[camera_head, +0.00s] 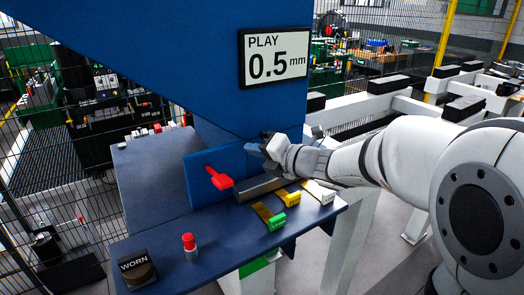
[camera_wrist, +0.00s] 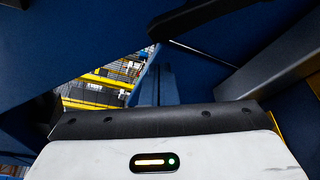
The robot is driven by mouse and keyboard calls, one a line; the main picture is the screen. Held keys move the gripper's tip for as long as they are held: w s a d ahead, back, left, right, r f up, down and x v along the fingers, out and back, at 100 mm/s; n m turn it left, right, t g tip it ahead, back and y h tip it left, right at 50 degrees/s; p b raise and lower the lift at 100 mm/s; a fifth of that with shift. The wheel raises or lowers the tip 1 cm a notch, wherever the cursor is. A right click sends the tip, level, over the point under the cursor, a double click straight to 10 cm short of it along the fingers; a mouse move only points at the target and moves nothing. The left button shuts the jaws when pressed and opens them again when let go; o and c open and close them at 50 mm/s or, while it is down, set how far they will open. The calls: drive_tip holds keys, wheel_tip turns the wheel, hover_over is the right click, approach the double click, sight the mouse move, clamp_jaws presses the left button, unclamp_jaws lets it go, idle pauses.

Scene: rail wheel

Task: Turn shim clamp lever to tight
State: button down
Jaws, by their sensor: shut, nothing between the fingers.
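The red shim clamp lever (camera_head: 217,178) is on a blue upright plate at the middle of the bench in the head view. Its red handle points down and to the right. My gripper (camera_head: 260,148) is shut and empty, up and to the right of the lever and apart from it, close to the blue panel. The tips are small and dark in the head view, so their exact gap to the panel is unclear. I cannot make out the red lever in the wrist view.
A display (camera_head: 275,57) reads "PLAY 0.5 mm". Green (camera_head: 277,221), yellow (camera_head: 293,199) and white (camera_head: 319,192) shims lie in a row on the blue bench (camera_head: 222,252). A red-topped button (camera_head: 189,246) and a "WORN" bin (camera_head: 138,268) stand at the front left. The blue body overhangs above.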

drive_tip(key=shift+w+d+r+p, duration=0.15)
drive_tip(key=shift+w+d+r, duration=0.15)
drive_tip(key=shift+d, duration=0.2)
drive_tip(key=shift+w+d+r+p, duration=0.2)
drive_tip(key=shift+d+r, duration=0.1)
drive_tip(key=shift+d, duration=0.2)
drive_tip(key=shift+a+r, duration=0.1)
drive_tip(key=shift+a, duration=0.05)
